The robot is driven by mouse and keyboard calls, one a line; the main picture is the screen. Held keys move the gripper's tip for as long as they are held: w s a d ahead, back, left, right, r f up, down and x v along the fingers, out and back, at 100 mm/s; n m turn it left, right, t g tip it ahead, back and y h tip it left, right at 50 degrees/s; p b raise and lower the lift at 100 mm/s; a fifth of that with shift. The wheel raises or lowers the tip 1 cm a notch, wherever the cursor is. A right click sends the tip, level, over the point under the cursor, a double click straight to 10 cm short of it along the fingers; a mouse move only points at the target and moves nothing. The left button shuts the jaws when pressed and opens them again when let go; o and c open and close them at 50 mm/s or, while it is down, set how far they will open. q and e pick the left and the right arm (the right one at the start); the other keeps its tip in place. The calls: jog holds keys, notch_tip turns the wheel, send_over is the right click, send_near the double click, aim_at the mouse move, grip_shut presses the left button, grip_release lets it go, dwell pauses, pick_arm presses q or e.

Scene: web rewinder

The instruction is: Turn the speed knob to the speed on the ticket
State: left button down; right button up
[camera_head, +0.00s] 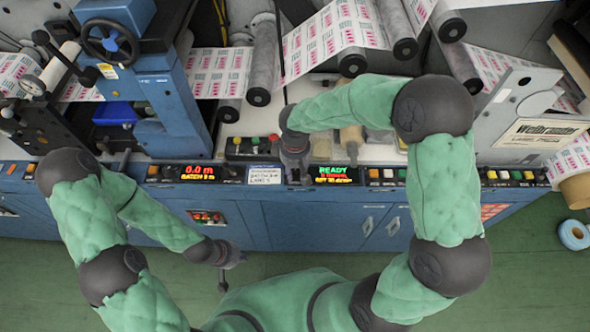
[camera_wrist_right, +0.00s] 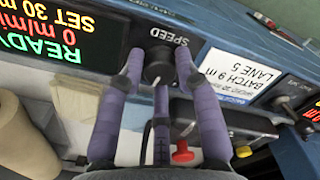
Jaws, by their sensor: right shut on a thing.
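The black speed knob (camera_wrist_right: 158,66) sits under the white SPEED label on the blue panel in the right wrist view. My right gripper (camera_head: 294,176) reaches down to the panel, and in its wrist view its purple fingers (camera_wrist_right: 160,82) are closed around the knob. The display (camera_head: 334,174) beside it reads READY; in the wrist view the display (camera_wrist_right: 45,35) shows 0 m/min and SET 30 m, cut off at the edge. The white ticket (camera_head: 265,174) shows BATCH 9 m, LANE 5 in the wrist view (camera_wrist_right: 250,78), partly unreadable. My left gripper (camera_head: 224,268) hangs in front of the cabinet, away from the panel.
A pushbutton box (camera_head: 252,147) with a red mushroom button (camera_wrist_right: 182,152) stands just behind the knob. Another display (camera_head: 198,173) reading 0.0 m is further left. Rollers and printed web (camera_head: 330,40) lie behind. The green floor (camera_head: 520,280) in front is mostly clear.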

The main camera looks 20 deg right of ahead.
jog(key=shift+m, duration=0.6)
jog(key=o, duration=1.1)
jog(key=shift+o, duration=0.2)
